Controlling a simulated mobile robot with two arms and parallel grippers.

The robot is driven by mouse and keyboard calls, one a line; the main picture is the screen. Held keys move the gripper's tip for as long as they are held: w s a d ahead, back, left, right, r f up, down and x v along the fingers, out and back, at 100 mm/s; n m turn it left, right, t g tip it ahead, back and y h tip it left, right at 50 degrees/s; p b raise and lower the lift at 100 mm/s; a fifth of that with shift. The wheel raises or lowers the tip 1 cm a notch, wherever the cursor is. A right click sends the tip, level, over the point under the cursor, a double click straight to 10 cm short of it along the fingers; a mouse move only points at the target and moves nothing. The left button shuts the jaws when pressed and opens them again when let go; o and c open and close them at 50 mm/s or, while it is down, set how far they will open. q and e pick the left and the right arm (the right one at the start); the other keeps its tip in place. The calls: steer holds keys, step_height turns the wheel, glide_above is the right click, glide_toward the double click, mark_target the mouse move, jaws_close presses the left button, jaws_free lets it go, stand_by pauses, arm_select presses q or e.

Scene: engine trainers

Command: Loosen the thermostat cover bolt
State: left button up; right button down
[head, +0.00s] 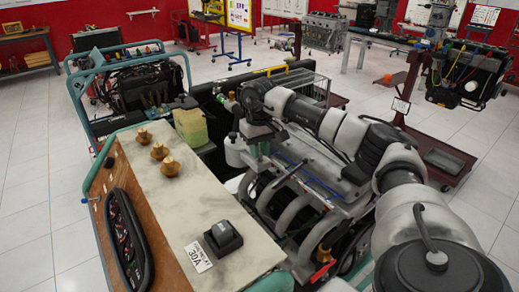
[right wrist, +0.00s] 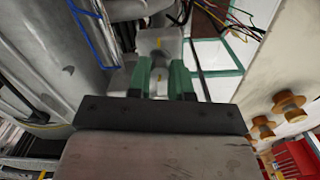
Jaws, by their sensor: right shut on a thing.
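My right gripper (head: 257,152) reaches in from the right over the engine (head: 300,185), its green fingers pointing down at the engine's far left end. In the right wrist view my right gripper (right wrist: 162,82) has its two green fingers closed on a small grey piece (right wrist: 160,72), which appears to be the thermostat cover bolt. A grey metal part (right wrist: 158,42) with a small orange mark lies just beyond the fingertips; it may be the thermostat cover. In the head view the bolt is hidden by the gripper and arm. My left gripper is not in view.
A bench top (head: 210,205) left of the engine holds several brass-coloured parts (head: 159,151), a black relay box (head: 222,238) and a label (head: 198,257). A yellowish tank (head: 190,125) and a white bottle (head: 235,150) stand close to the gripper. Blue lines (right wrist: 92,35) run beside it.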

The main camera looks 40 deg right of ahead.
steer(key=shift+r+n, duration=0.1)
steer(key=shift+n, duration=0.8)
steer(key=c, duration=1)
jaws_free()
step_height(320, 180, up, 11)
steer(key=shift+f+b, duration=0.15)
steer(key=shift+b, duration=0.75)
steer(key=shift+f, duration=0.1)
